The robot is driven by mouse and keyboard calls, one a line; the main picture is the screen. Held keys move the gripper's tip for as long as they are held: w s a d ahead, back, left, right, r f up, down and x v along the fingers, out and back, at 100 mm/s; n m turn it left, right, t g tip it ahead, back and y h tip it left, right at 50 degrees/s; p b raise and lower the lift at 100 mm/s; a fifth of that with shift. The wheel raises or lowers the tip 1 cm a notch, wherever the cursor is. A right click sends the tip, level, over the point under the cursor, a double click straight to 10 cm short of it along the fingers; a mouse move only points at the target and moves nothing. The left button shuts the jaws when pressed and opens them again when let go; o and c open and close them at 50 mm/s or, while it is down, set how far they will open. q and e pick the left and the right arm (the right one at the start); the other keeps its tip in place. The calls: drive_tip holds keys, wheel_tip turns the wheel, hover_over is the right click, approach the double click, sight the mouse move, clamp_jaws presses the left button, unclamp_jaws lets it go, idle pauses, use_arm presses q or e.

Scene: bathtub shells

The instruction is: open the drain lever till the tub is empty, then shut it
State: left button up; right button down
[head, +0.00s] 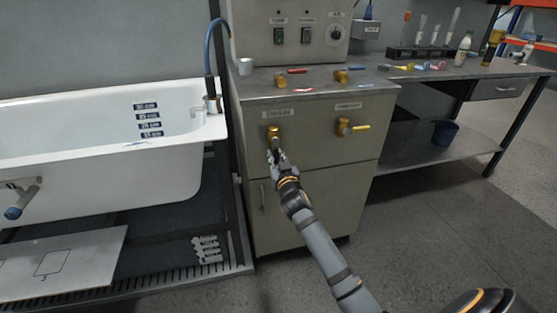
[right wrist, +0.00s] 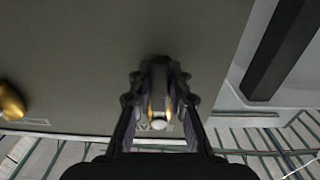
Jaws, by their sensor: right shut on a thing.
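The drain lever is a brass valve (head: 273,132) on the cabinet front, under a small label too small to read surely. Its handle points down. My right gripper (head: 277,158) is at the handle, just below the brass body. In the right wrist view my gripper's fingers (right wrist: 158,105) close around the handle, whose pale round end (right wrist: 158,124) shows between them. The white bathtub (head: 185,165) stands at the left with dark level labels (head: 148,120) on its inner wall. I cannot tell whether water is in it. My left gripper is out of view.
A second brass valve (head: 343,126) with a yellow handle sits to the right on the cabinet (head: 320,185). More valves with red and blue handles are on its top. A blue hose (head: 208,45) hangs at the tub's corner. A bench (head: 455,75) stands at right; floor in front is clear.

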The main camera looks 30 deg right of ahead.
drive_tip(key=shift+a+f+m, duration=0.15)
drive_tip(key=shift+m, duration=0.15)
drive_tip(key=c, duration=1.2)
unclamp_jaws()
drive_tip(key=v, duration=1.2)
